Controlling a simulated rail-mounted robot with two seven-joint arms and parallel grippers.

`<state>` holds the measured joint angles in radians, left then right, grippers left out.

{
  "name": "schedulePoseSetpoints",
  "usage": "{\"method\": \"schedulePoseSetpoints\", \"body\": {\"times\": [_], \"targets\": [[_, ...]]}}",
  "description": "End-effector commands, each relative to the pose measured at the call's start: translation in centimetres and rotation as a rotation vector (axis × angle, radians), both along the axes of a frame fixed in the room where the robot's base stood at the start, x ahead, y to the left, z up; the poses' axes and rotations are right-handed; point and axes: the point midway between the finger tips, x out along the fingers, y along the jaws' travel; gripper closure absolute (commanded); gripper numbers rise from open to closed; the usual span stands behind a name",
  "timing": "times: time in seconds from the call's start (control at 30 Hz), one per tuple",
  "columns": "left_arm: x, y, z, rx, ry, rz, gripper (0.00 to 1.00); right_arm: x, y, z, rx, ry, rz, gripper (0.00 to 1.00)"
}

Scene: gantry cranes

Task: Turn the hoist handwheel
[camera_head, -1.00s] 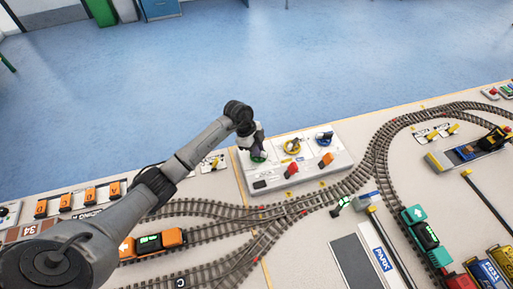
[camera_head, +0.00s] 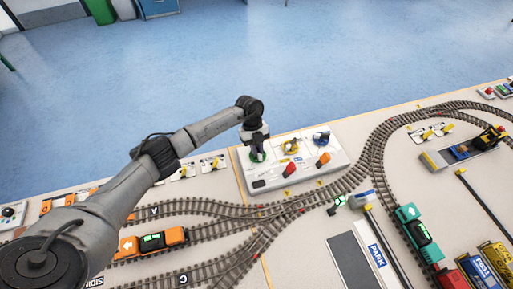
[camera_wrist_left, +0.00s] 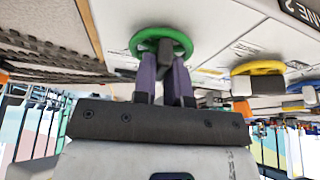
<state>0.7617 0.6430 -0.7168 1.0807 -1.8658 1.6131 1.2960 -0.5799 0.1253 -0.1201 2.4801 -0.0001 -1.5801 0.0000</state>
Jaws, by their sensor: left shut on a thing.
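A white control panel (camera_head: 312,172) carries green, yellow and blue handwheels. The green handwheel (camera_head: 250,158) is at the panel's left end, partly hidden by my left gripper (camera_head: 257,151). In the left wrist view the green handwheel (camera_wrist_left: 184,41) shows as a ring, with the two purple fingers of my left gripper (camera_wrist_left: 164,64) shut on the dark grip at its middle. The yellow handwheel (camera_head: 291,147) and blue handwheel (camera_head: 322,138) stand to the right. Wheel labels are too small to read. My right gripper is out of view.
Red lever (camera_head: 289,170) and orange lever (camera_head: 324,159) stand at the panel's front. Tracks (camera_head: 375,150) curve around its right side. An orange locomotive (camera_head: 150,243) stands at front left. Blue floor (camera_head: 340,60) lies open behind the table.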

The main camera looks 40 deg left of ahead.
Motion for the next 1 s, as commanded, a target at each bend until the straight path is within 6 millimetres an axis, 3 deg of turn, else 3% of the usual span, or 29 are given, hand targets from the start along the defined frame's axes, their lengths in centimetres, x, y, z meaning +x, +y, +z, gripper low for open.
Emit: {"method": "schedulePoseSetpoints", "body": {"times": [0.73, 0.77, 1.0], "targets": [[0.11, -0.09, 0.15, -0.002, -0.001, -0.083, 1.00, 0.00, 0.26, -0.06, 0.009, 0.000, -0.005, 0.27], [0.11, -0.09, 0.16, -0.002, -0.001, -0.083, 0.86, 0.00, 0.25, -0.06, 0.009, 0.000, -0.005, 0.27], [0.10, -0.07, 0.10, -0.001, -0.001, -0.082, 0.63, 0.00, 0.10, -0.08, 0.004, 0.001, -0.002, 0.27]]}}
